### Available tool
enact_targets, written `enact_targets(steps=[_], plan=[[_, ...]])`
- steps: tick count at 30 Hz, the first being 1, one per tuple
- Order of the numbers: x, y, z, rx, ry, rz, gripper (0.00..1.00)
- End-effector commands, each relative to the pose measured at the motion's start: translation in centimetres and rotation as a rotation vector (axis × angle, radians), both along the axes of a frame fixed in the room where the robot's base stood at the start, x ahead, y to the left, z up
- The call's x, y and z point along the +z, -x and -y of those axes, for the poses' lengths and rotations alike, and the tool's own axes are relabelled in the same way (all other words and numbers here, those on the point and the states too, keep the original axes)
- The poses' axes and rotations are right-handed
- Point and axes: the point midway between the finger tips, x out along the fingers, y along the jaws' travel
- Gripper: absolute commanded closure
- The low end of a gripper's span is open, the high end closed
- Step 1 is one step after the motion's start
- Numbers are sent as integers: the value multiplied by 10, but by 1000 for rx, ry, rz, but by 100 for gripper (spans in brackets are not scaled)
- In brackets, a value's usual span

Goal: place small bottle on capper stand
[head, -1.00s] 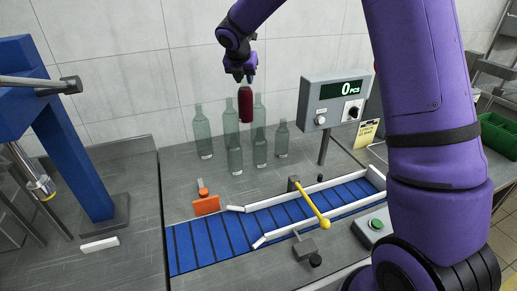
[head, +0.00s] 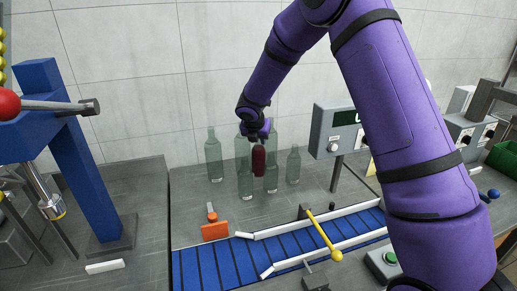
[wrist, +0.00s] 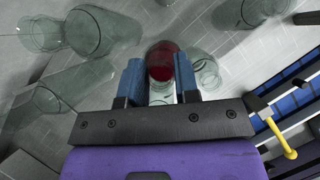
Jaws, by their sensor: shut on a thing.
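My gripper (head: 258,138) is shut on a small dark red bottle (head: 258,160), held upright by its top among clear glass bottles. In the wrist view the red bottle (wrist: 160,62) shows just beyond the two blue fingertips (wrist: 160,85). I cannot tell whether its bottom touches the worktop. A blue capper frame (head: 80,150) stands at the far left, with a lever ending in a red knob (head: 8,103) and a metal head with a yellow ring (head: 52,208). The place beneath that head is not clearly seen.
Several clear glass bottles (head: 214,158) stand close around the held bottle. In front are an orange block (head: 214,231), a blue conveyor (head: 215,268) with white rails and a yellow lever (head: 325,237). A counter box (head: 336,132) stands to the right. Worktop left of the bottles is mostly clear.

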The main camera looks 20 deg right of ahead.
Motion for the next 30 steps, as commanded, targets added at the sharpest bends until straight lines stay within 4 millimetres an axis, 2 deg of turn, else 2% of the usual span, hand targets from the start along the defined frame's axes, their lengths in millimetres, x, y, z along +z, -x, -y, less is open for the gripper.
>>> enact_targets(steps=[6,9,22,23,25,26,30], plan=[[-30,0,0,1,3,-3,100],[-39,0,0,1,1,-2,100],[-44,0,0,0,1,-1,100],[-44,0,0,1,2,-2,66],[-44,0,1,0,1,-2,50],[-44,1,1,0,1,-2,45],[-44,0,0,0,1,-2,45]])
